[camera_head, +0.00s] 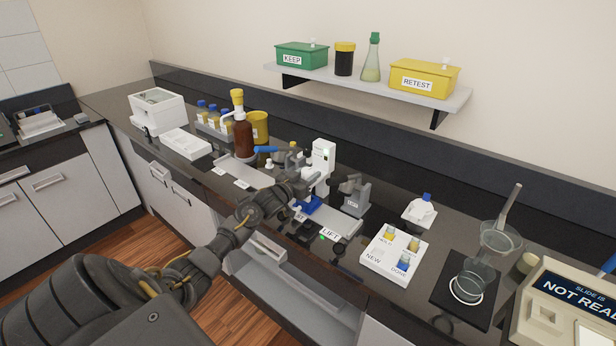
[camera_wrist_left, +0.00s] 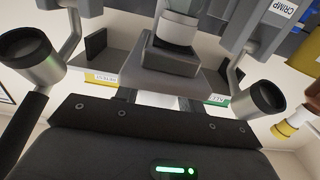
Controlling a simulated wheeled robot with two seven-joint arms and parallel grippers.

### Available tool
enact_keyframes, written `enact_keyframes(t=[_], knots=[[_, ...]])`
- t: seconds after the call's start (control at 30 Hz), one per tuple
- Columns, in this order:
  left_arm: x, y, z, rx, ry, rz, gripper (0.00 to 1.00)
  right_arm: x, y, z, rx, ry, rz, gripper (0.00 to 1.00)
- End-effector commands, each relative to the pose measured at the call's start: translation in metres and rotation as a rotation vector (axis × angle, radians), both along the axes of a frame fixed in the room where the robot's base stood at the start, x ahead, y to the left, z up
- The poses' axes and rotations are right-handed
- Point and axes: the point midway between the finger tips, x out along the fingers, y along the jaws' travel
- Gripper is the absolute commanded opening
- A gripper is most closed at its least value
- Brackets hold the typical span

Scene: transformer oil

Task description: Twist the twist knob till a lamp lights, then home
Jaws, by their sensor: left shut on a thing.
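My left gripper (camera_head: 300,186) reaches in from the left to the white upright unit (camera_head: 322,160) at the middle of the bench. It is shut on the twist knob, which my gripper largely hides in the head view. In the left wrist view a grey round part (camera_wrist_left: 178,28), likely the knob, shows at the top centre. A small green light (camera_head: 327,153) shows on the white unit. A small green spot (camera_head: 322,238) shows by the LIFT label (camera_head: 330,233). My right gripper is not in view.
A grey press-like device (camera_head: 354,194) stands right of the white unit. A white tray (camera_head: 372,262) with vials, a black mat (camera_head: 443,292) with glassware and a display box (camera_head: 560,300) are farther right. A brown bottle (camera_head: 243,140) stands left. A shelf (camera_head: 365,88) hangs above.

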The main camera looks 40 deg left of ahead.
Motion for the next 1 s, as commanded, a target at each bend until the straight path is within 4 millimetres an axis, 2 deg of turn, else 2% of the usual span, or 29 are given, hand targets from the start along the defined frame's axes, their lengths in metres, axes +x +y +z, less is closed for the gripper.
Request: enact_keyframes(t=[0.13, 0.17, 0.3, 0.67, 0.77, 1.0], knots=[[0.000, 0.000, 0.001, -0.001, 0.000, 0.002, 0.16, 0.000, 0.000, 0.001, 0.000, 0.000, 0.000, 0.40], [0.000, 0.001, 0.001, -0.001, 0.000, 0.002, 0.42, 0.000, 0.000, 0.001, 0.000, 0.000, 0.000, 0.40], [0.000, 0.000, 0.001, -0.001, 0.000, 0.003, 0.60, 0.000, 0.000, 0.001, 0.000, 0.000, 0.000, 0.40], [-0.004, 0.000, -0.001, 0.000, 0.001, 0.002, 0.61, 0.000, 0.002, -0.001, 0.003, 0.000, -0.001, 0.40], [-0.015, 0.000, -0.003, 0.001, 0.001, 0.002, 0.61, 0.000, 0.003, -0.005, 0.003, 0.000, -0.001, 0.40], [-0.062, -0.002, -0.004, 0.002, 0.002, 0.001, 0.61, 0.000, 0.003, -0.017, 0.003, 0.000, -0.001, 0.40]])
